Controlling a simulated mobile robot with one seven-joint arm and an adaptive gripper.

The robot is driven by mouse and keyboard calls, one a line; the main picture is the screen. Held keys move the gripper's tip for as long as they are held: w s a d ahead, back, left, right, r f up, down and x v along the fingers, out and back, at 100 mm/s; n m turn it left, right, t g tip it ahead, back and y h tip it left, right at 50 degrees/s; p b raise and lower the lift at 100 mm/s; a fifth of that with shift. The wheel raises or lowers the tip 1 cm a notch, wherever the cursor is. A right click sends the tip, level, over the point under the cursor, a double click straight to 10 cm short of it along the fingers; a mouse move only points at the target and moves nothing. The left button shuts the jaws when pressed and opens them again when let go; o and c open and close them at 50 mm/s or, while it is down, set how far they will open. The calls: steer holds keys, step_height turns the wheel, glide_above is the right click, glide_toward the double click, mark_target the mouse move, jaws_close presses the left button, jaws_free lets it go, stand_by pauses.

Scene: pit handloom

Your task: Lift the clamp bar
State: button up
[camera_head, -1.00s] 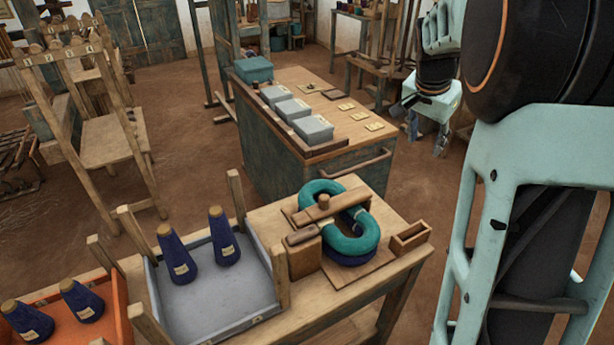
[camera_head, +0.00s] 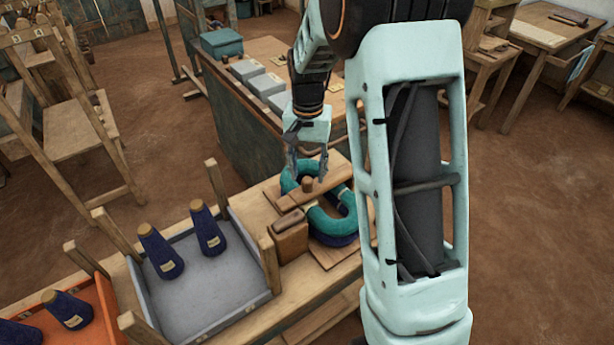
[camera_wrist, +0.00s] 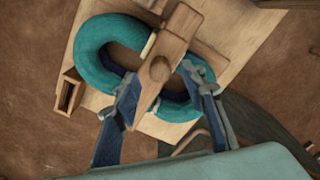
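The clamp bar (camera_head: 323,187) is a wooden bar with a round knob (camera_head: 307,184) on top. It lies across a teal yarn hank (camera_head: 342,222) on a wooden board on the bench. In the wrist view the clamp bar (camera_wrist: 176,41) runs between my fingers, with its knob (camera_wrist: 160,69) just beyond the fingertips. My gripper (camera_head: 307,172) is open and points down above the bar. In the wrist view my gripper (camera_wrist: 160,76) has its two fingers apart, one on each side of the bar. Nothing is held. A dark blue hank (camera_head: 335,240) shows underneath.
A grey tray (camera_head: 235,288) with two blue cones (camera_head: 161,252) sits left of the hank. An orange tray (camera_head: 100,300) with more cones is farther left. A small wooden box (camera_wrist: 69,92) is beside the board. A table with grey boxes (camera_head: 267,84) stands behind.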

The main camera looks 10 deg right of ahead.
mark_target(317, 186)
steer(key=shift+f, duration=1.4)
steer(key=shift+c, duration=0.6)
jaws_close()
